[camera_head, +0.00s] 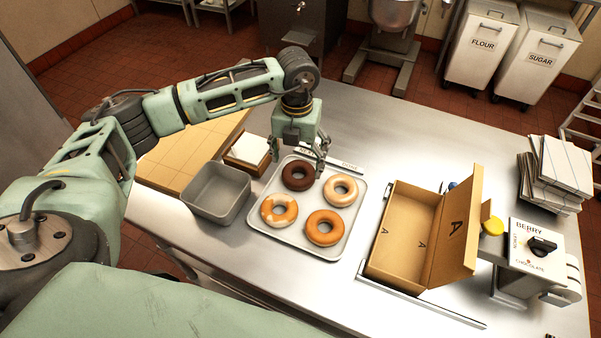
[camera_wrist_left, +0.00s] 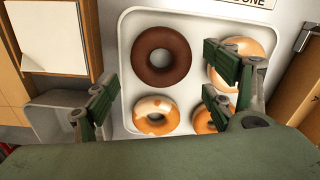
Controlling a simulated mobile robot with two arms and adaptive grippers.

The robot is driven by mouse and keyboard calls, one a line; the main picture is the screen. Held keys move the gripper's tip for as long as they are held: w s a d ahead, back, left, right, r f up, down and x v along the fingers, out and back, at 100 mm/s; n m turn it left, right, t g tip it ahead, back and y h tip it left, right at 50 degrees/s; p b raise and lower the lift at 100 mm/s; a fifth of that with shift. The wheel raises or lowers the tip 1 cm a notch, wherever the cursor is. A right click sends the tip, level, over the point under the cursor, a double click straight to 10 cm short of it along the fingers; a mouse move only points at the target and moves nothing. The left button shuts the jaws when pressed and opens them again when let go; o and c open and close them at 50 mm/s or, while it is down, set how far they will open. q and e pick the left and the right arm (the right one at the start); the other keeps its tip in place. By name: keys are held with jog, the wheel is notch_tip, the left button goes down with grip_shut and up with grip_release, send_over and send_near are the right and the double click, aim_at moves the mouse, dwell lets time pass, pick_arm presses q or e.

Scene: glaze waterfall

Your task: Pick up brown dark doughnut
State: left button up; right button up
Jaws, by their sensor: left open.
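The dark brown doughnut (camera_head: 298,184) lies at the back left of a metal tray (camera_head: 330,251) on the steel table. It also shows in the left wrist view (camera_wrist_left: 161,77), lying flat and fully visible there. My left gripper (camera_head: 300,160) is open and empty above the back of the tray. In the left wrist view its fingers (camera_wrist_left: 160,95) stand apart on either side of the dark doughnut, with no contact visible. My right gripper is in neither view.
Three other doughnuts share the tray: a pale glazed one (camera_head: 341,190), a partly glazed one (camera_head: 279,210) and a caramel one (camera_head: 325,228). A grey bin (camera_head: 217,192) stands left of the tray. An open cardboard box (camera_head: 404,231) stands to the right.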

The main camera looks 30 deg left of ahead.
aim_at(297, 171)
pick_arm(q)
jog(key=shift+s+f+p, duration=0.15)
jog(key=shift+f+p, duration=0.1)
jog(key=shift+p, duration=0.05)
jog(key=f+p, duration=0.1)
jog(key=f, duration=0.1)
jog(key=f+p, duration=0.1)
jog(key=f, duration=0.1)
jog(key=shift+w+f, duration=0.2)
jog(key=shift+f, duration=0.25)
jog(key=shift+c, duration=0.9)
jog(key=c, duration=0.7)
